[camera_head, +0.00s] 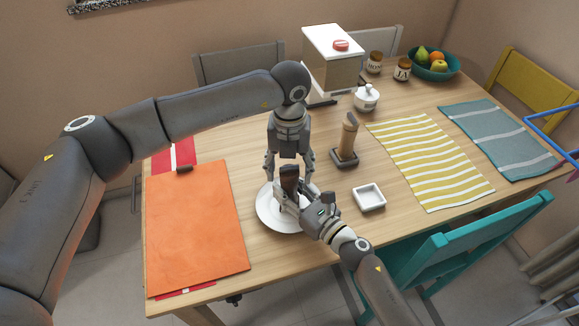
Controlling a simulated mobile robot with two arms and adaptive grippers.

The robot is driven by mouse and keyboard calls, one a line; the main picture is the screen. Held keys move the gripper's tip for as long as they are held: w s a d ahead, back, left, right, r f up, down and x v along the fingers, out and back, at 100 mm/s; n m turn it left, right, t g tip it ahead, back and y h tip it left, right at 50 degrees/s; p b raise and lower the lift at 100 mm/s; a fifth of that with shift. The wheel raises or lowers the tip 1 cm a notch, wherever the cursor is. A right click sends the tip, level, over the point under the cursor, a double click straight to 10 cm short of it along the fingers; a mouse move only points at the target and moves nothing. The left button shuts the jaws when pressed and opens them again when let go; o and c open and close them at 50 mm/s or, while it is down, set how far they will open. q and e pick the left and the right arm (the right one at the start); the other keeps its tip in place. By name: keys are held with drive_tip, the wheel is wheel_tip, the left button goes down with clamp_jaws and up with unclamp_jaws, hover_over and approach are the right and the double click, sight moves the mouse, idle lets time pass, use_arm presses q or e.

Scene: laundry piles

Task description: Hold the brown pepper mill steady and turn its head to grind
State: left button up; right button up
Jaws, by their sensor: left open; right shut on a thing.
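The brown pepper mill (289,179) stands upright over a white plate (267,217). Its dark brown upper part shows; its lower part is hidden behind my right gripper. My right gripper (289,198) comes in from the lower right and is shut on the mill low down. My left gripper (290,172) points down from above, open, with its fingers to either side behind the mill's head. I cannot tell whether the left fingers touch it.
A square white dish (369,197) and a tan mill-shaped object on a dark base (346,158) stand to the right. Striped cloths (430,165), jars (402,70), a fruit bowl (433,72) and a white-topped box (330,75) are farther off.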

use_arm(q)
drive_tip(key=shift+f, duration=0.1)
drive_tip(key=c, duration=1)
drive_tip(key=shift+c, duration=0.2)
drive_tip(key=shift+m, duration=0.3)
drive_tip(key=m, duration=1)
drive_tip(key=shift+m, duration=0.3)
drive_tip(key=o, duration=1)
